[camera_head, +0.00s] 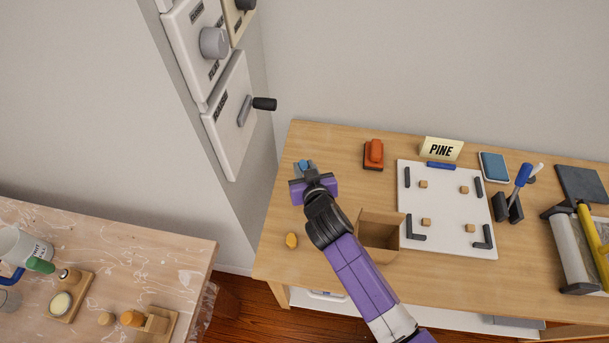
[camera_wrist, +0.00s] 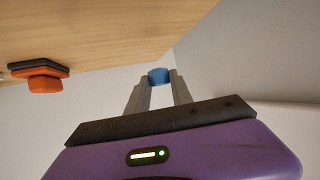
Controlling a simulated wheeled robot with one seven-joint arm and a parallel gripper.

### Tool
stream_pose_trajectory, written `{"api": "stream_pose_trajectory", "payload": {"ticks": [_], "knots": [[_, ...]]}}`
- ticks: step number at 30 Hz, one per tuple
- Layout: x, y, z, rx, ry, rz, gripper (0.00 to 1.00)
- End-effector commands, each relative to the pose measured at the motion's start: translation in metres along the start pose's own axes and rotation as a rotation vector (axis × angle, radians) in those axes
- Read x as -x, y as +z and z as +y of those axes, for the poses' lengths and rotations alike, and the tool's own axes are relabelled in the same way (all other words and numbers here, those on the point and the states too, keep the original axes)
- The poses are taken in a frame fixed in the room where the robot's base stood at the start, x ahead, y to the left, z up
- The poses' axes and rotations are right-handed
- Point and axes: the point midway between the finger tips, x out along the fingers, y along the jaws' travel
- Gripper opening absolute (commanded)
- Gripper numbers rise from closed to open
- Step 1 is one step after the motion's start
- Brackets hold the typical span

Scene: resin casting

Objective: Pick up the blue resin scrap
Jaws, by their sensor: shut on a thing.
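The blue resin scrap (camera_wrist: 158,76) is a small rounded blue piece held between the two grey fingertips of my gripper (camera_wrist: 158,90) in the wrist view. In the head view the scrap (camera_head: 303,164) shows at the tip of my purple gripper (camera_head: 304,172), over the left back part of the wooden table (camera_head: 280,215). My gripper is shut on it. In the wrist view the wall lies behind the scrap and the tabletop shows at upper left. The exact height above the table is hard to tell.
A yellow piece (camera_head: 291,240) lies near the table's left front. An open cardboard box (camera_head: 379,235) stands right of my arm. A wall switch panel (camera_head: 230,115) is at left.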

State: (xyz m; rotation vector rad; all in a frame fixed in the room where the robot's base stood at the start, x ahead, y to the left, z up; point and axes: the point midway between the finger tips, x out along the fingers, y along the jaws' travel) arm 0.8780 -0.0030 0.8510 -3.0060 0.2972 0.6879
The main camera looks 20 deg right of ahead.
Motion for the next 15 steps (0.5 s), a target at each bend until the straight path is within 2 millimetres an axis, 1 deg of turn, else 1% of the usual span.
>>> {"api": "stream_pose_trajectory", "payload": {"ticks": [1,6,12,15], "knots": [[0.006,-0.013,-0.001,-0.003,-0.001,0.005,0.0],[0.023,-0.049,-0.001,-0.002,-0.003,0.005,0.0],[0.04,-0.084,0.0,-0.001,-0.001,0.004,0.0],[0.047,-0.098,-0.001,-0.001,-0.002,0.004,0.0]]}}
